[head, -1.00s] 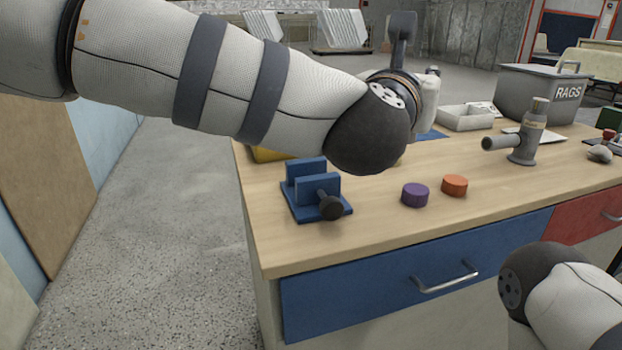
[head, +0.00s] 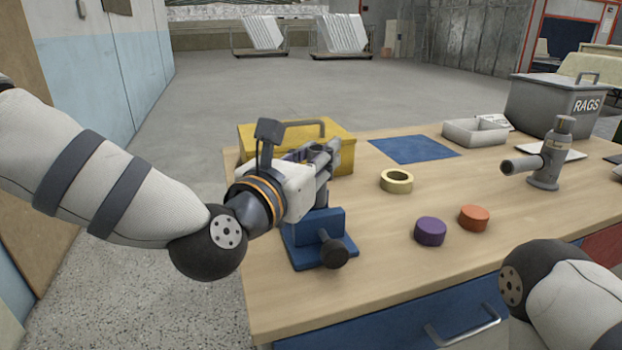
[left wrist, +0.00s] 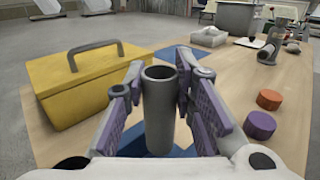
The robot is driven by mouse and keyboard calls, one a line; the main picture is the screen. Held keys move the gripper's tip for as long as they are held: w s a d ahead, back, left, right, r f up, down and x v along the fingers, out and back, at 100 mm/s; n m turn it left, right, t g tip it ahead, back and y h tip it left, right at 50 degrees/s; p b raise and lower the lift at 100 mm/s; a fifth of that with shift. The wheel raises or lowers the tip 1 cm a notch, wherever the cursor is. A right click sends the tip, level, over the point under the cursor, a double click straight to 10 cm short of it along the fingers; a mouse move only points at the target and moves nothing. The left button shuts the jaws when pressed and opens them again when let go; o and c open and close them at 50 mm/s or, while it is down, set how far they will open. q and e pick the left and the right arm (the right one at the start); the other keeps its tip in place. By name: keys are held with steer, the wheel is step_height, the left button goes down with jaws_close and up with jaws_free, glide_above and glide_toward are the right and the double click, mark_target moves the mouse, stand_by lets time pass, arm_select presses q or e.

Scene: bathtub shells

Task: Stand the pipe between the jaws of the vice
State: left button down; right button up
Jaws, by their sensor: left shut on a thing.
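The blue vice (head: 320,248) with its dark screw knob stands on the near left part of the bench. My left gripper (head: 326,158) is right above it. It is shut on a grey hollow pipe (left wrist: 159,112), whose open top shows between the purple-padded fingers in the left wrist view. The pipe is upright. In the head view its grey side (head: 322,194) shows below the fingers, just above or behind the front jaw. Its lower end is hidden, so I cannot tell how deep it sits between the jaws. My right gripper is out of view.
A yellow toolbox (head: 255,137) stands close behind the left gripper. A yellow tape ring (head: 396,181), purple (head: 430,231) and orange (head: 474,217) discs, and a grey pipe-like fixture (head: 546,165) stand to the right. A blue mat (head: 414,149) lies flat behind.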

arm_select(q)
steer(key=f, duration=0.2)
steer(key=a+f, duration=0.1)
steer(key=f, duration=0.1)
steer(key=shift+f, duration=0.2)
steer(key=c, duration=1.3)
jaws_free()
steer(key=shift+c, duration=0.2)
steer(key=shift+r, duration=0.15)
